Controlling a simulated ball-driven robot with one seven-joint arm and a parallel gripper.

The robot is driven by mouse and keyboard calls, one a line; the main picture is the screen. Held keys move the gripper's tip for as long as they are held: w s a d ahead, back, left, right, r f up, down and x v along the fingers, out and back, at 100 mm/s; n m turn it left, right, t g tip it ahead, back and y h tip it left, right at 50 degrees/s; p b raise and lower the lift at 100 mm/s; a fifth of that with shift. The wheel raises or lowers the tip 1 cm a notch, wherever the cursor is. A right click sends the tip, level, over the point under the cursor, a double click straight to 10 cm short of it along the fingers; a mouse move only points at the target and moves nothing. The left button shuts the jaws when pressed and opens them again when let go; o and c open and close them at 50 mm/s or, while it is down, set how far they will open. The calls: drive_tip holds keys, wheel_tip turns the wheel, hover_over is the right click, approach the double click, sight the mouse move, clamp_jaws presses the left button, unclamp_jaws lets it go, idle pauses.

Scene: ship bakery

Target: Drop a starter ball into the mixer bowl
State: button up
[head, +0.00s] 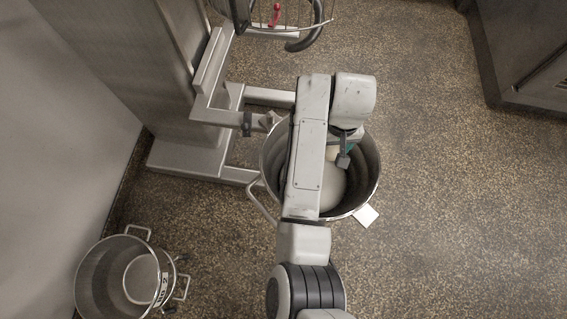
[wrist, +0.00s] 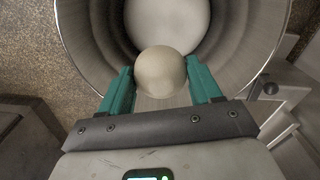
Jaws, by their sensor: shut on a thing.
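The mixer bowl (head: 372,184) is a round steel bowl in front of the mixer, partly hidden under my arm in the head view. A pale round mass lies at its bottom. In the wrist view the bowl (wrist: 255,50) opens below my gripper, with the pale bottom mass (wrist: 165,18) at the top. My gripper (wrist: 160,82) has green fingers shut on a pale beige starter ball (wrist: 160,70). The ball is held over the bowl's opening, near its rim. In the head view my arm hides most of the gripper.
The mixer (head: 190,158) has a steel column and base, with a wire guard (head: 275,30) at the top. A second steel bowl (head: 95,275) with handles stands at lower left. Floor on the right is clear up to a steel cabinet (head: 525,60).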

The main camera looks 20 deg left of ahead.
drive_tip(key=shift+f, duration=0.15)
drive_tip(key=o, duration=1.2)
drive_tip(key=shift+c, duration=0.2)
wheel_tip(320, 180, up, 11)
drive_tip(key=p, duration=0.1)
drive_tip(key=shift+f, duration=0.1)
